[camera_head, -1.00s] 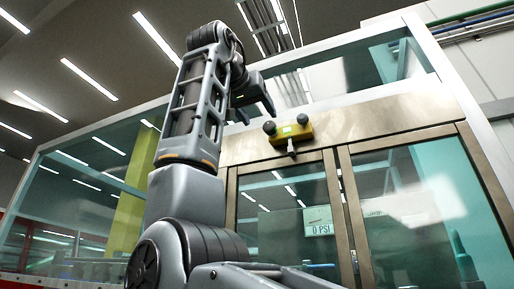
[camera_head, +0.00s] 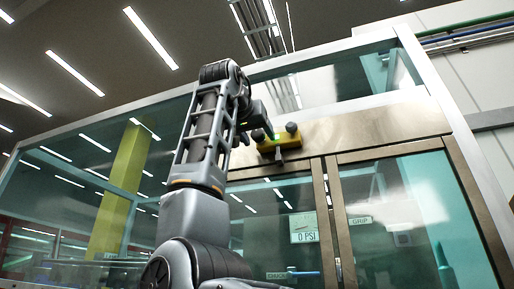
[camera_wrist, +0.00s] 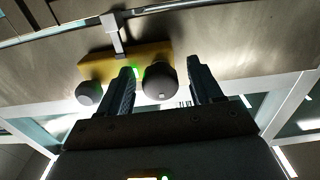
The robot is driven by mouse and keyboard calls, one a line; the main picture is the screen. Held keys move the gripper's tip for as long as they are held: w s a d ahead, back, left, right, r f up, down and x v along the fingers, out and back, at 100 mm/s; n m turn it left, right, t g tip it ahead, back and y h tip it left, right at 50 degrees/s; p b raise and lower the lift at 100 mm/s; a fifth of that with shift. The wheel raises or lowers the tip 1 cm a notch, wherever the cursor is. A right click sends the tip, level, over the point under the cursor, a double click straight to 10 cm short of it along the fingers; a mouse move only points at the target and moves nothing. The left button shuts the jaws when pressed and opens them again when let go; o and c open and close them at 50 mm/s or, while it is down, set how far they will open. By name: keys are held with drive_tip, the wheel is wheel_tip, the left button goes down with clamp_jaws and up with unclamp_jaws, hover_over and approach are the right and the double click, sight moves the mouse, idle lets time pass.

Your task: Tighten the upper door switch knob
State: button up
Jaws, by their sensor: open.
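The door switch is a yellow box (camera_head: 280,144) with a small green light, mounted on the metal beam above the doors. It has two dark round knobs, a left one (camera_head: 257,135) and a right one (camera_head: 291,127). In the wrist view, the yellow box (camera_wrist: 152,58) shows with one knob (camera_wrist: 159,83) between the open fingers of my gripper (camera_wrist: 161,88) and the other knob (camera_wrist: 88,93) outside them. The knob's contact with the fingers cannot be told. In the head view, my gripper (camera_head: 263,124) is at the left knob, partly hidden by my arm.
Framed glass doors (camera_head: 400,215) stand below the switch, with a "0 PSI" sign (camera_head: 305,228) behind the glass. A metal bracket (camera_wrist: 115,35) joins the yellow box in the wrist view. Glass walls and a yellow-green column (camera_head: 120,185) stand at left.

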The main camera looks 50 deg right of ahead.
drive_tip(key=c, duration=1)
drive_tip(key=shift+m, duration=0.3)
drive_tip(key=m, duration=0.3)
drive_tip(key=shift+m, duration=0.4)
drive_tip(key=shift+c, duration=0.2)
drive_tip(key=m, duration=0.4)
drive_tip(key=shift+w+m, duration=0.1)
drive_tip(key=shift+m, duration=0.2)
drive_tip(key=m, duration=0.4)
drive_tip(key=shift+r, duration=0.1)
drive_tip(key=m, duration=0.5)
drive_tip(key=shift+w, duration=0.1)
